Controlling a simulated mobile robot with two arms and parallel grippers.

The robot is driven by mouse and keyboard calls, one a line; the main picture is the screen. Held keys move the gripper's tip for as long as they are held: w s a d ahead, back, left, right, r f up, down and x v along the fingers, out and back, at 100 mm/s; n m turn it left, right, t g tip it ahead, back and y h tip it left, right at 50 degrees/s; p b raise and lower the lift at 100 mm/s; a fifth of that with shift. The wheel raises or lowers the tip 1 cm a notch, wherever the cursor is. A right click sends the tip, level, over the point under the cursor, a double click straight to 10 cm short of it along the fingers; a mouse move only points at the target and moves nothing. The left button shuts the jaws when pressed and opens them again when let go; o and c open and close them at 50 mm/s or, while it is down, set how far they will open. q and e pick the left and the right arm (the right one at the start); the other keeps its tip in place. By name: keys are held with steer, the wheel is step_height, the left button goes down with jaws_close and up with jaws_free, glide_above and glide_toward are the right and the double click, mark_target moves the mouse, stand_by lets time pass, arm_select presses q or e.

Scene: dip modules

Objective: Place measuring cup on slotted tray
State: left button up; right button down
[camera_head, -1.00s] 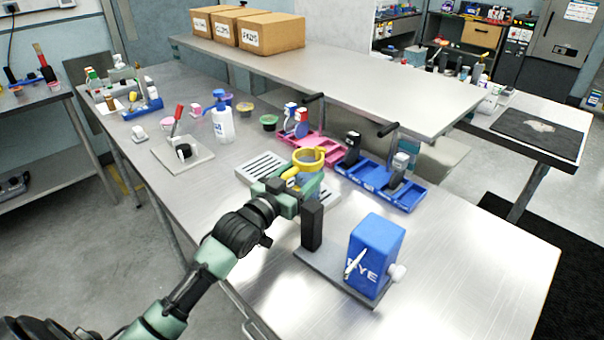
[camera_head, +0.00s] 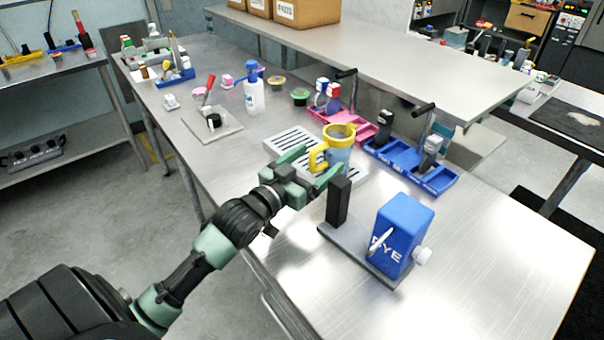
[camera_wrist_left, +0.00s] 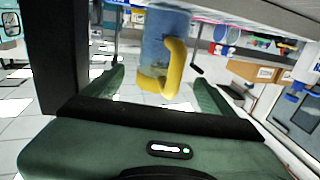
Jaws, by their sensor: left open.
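The measuring cup (camera_head: 341,154) has a clear bluish body with a yellow rim and a yellow handle. It stands upright at the right part of the pale slotted tray (camera_head: 284,141); its base is partly hidden by my gripper. My left gripper (camera_head: 314,170) is open at the handle side of the cup, with its fingers spread. In the left wrist view, the cup (camera_wrist_left: 161,38) and its handle show beyond and between the open fingers (camera_wrist_left: 163,88). My right gripper is not in view.
A black post (camera_head: 339,201) on a grey base stands close to the gripper, with a blue dye box (camera_head: 403,232) beside it. Blue bins (camera_head: 394,152) and a pink bin (camera_head: 362,133) lie behind. A raised shelf (camera_head: 400,65) spans the back. The front right tabletop is clear.

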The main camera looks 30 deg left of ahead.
arm_select(q)
steer(key=s, duration=0.6)
steer(key=shift+a+b, duration=0.35)
